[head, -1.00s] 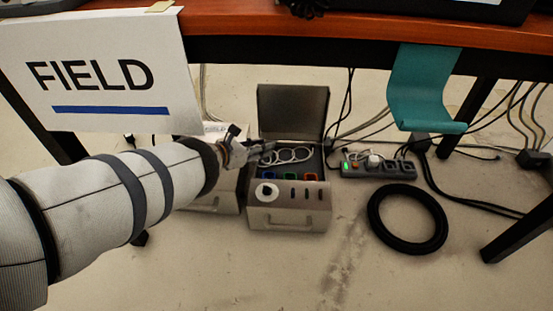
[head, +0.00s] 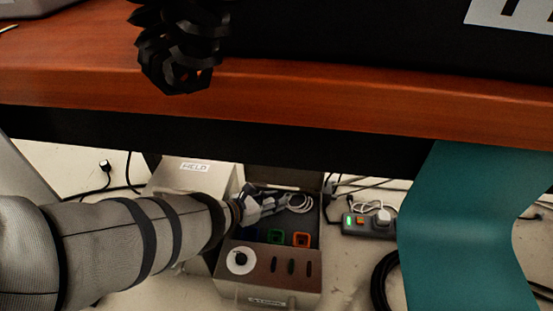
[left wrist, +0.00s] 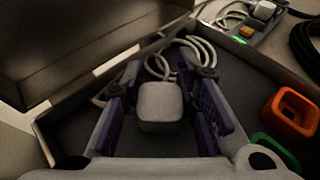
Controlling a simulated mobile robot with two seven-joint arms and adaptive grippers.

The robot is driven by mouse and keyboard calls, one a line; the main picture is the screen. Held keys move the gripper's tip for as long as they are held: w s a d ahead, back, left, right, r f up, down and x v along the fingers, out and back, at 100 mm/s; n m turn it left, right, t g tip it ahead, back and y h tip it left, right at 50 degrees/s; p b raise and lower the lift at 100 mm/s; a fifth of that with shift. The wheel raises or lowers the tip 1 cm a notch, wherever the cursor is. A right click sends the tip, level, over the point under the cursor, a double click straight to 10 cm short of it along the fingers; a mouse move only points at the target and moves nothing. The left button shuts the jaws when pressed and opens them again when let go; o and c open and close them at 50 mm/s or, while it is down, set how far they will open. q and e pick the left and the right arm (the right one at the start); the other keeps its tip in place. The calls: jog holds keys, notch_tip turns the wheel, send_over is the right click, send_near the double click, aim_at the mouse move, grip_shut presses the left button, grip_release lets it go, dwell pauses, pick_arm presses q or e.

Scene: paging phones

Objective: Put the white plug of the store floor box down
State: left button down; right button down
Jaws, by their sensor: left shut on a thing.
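The floor box (head: 315,270) stands open under the desk, with a label on its front too small to read surely. My left gripper (head: 272,200) reaches into its back part from the left. In the left wrist view, the gripper's purple-padded fingers (left wrist: 165,110) are shut on a white plug (left wrist: 160,102), over the box's dark floor. I cannot tell whether the plug touches that floor. Its white cable (left wrist: 203,52) loops behind it and also shows in the head view (head: 300,202). My right gripper is not in view.
A second box with a "FIELD" label (head: 194,166) stands left. A power strip (head: 358,229) with another white plug lies right. The desk edge (head: 330,95) and teal strip (head: 465,240) overhang.

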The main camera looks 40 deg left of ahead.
pick_arm(q)
jog(key=shift+r, duration=0.15)
jog(key=c, duration=1.2)
grip_release()
jog(key=shift+c, duration=0.2)
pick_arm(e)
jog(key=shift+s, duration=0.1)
pick_arm(q)
jog(key=shift+s, duration=0.2)
jog(key=p+v, duration=0.6)
jog(key=v, duration=0.5)
jog(key=shift+s+r+p, duration=0.15)
jog(key=shift+r+p, duration=0.05)
jog(key=shift+p, duration=0.2)
jog(key=shift+s+f, duration=0.1)
jog(key=shift+s, duration=0.15)
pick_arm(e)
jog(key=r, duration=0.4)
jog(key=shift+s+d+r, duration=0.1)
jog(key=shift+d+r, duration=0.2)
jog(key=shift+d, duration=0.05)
